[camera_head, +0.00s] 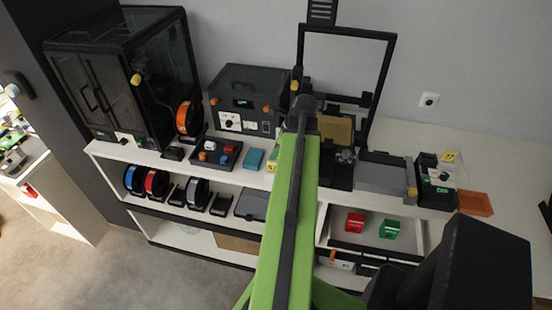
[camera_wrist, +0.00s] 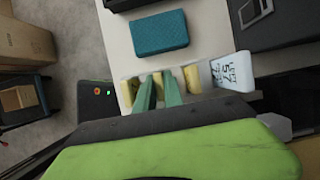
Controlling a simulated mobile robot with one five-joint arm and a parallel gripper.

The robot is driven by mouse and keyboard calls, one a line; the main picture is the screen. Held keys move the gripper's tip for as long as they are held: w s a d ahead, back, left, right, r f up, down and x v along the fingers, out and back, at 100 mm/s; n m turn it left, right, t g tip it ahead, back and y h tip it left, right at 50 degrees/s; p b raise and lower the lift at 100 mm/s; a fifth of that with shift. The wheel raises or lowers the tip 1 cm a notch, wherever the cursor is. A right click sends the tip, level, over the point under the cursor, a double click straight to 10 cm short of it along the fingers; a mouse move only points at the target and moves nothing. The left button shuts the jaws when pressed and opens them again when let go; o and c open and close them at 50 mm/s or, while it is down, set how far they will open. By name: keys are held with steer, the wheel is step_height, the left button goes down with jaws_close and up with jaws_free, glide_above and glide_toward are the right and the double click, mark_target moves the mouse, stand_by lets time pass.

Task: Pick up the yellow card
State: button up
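In the wrist view, my gripper (camera_wrist: 159,76) shows two green fingers with a narrow gap between them. Yellow surface (camera_wrist: 157,83) shows in the gap, with more yellow to the left (camera_wrist: 127,91) and right (camera_wrist: 192,79) of the fingers; I cannot tell whether this is one card or separate pieces. No grip on it is visible. In the head view, a small yellow item (camera_head: 271,165) shows just left of my arm, partly hidden by it. My fingertips are hidden there.
A teal box (camera_wrist: 160,33) lies just beyond my fingers, and a white card with print (camera_wrist: 232,72) to their right. In the head view, a black tray (camera_head: 215,153) stands left of the teal box. Another yellow piece (camera_head: 450,156) is at the right.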

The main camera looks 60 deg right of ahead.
jaws_close()
steer(key=shift+r, duration=0.1)
step_height(320, 180, up, 4)
steer(key=p, duration=0.4)
steer(key=shift+r, duration=0.1)
steer(key=s+r+p, duration=0.6)
steer(key=s+p, duration=0.1)
steer(key=s, duration=0.4)
steer(key=shift+s+d+r, duration=0.3)
